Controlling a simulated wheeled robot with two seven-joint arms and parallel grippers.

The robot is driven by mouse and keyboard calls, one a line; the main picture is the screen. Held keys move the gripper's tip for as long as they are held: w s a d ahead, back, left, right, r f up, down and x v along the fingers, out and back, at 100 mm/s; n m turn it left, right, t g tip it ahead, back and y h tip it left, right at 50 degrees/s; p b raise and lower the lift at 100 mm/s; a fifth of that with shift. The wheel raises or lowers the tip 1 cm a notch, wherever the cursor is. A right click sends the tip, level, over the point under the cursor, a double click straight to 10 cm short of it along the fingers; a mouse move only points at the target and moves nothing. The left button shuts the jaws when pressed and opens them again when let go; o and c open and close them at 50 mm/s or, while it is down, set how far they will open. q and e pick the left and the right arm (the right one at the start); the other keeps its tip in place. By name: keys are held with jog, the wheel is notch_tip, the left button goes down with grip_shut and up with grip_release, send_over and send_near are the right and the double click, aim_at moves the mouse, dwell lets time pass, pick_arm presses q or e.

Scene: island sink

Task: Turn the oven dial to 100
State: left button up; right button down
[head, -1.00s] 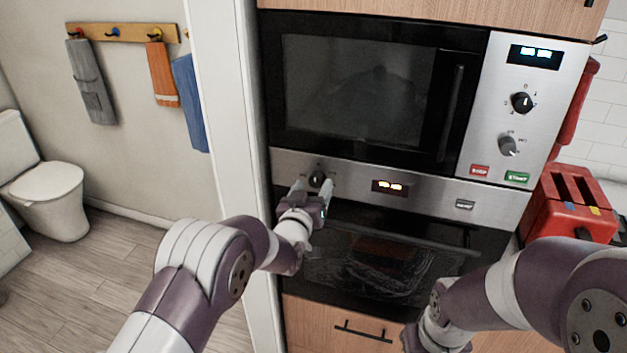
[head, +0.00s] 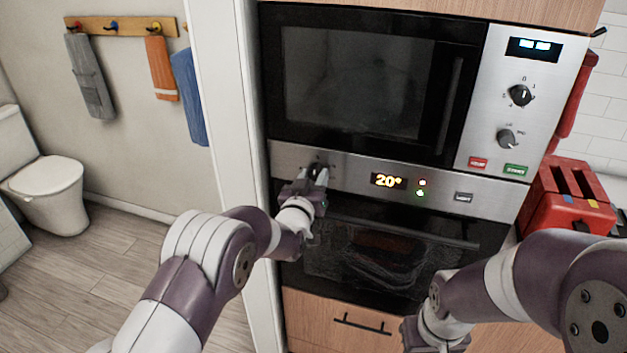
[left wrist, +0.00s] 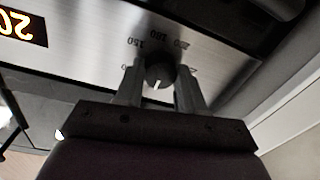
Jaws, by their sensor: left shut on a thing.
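The oven dial (left wrist: 160,73) is a dark round knob with a white mark, on the steel strip above the oven door. In the left wrist view it sits between the fingers of my left gripper (left wrist: 159,68), and its white mark points toward the gripper's palm. Numbers including 150 and 180 show on the panel beside it. In the head view my left gripper (head: 317,172) is shut on the dial and hides most of it. The oven display (head: 389,181) reads 20°. My right gripper (head: 411,334) is only partly seen at the bottom edge; its fingers are out of sight.
A microwave (head: 360,80) with its own dials is directly above. The oven door handle (head: 400,232) runs below the strip. A red toaster (head: 568,200) stands at the right. A white wall edge (head: 228,150) is close on the left.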

pick_arm(q)
jog(key=m+b, duration=0.7)
jog(key=b, duration=0.1)
jog(key=shift+f, duration=0.35)
jog(key=shift+r+m+h+b, duration=0.15)
jog(key=shift+m+h+b, duration=0.25)
jog(key=shift+m+b, duration=1.6)
jog(key=shift+m+p, duration=0.3)
jog(key=shift+m, duration=0.1)
jog(key=o, duration=1)
jog(key=shift+r, duration=0.1)
jog(key=shift+o, duration=0.2)
jog(key=shift+s, duration=0.1)
jog(key=b+v, duration=0.2)
jog(key=v, duration=1)
jog(key=shift+s, duration=0.3)
